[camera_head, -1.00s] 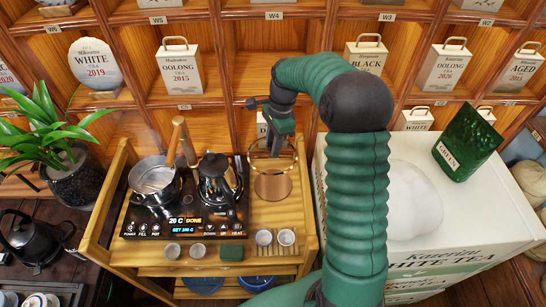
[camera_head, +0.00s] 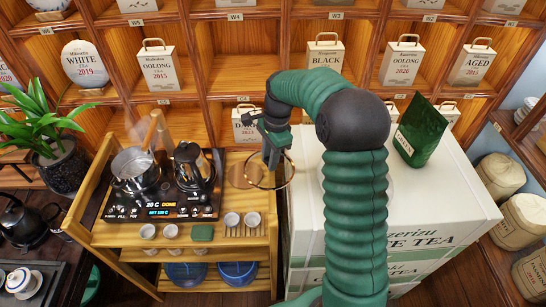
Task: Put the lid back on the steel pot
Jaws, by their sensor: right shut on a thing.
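The steel pot (camera_head: 134,166), with a wooden handle, sits on the left side of the black cooker (camera_head: 160,205). Its top is uncovered and light vapor seems to rise from it. My right gripper (camera_head: 272,158) is shut on the clear lid (camera_head: 287,180), which has a thin brownish rim. The lid is held over the right edge of the wooden stand, to the right of the pot and apart from it. The exact grip point is too small to tell. My left gripper is not in view.
A glass kettle (camera_head: 191,166) stands on the cooker between the pot and the lid. A round brown disc (camera_head: 243,174) lies on the wooden stand (camera_head: 262,215). Several small cups (camera_head: 232,219) line the stand's front. A white box (camera_head: 440,205) stands at the right.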

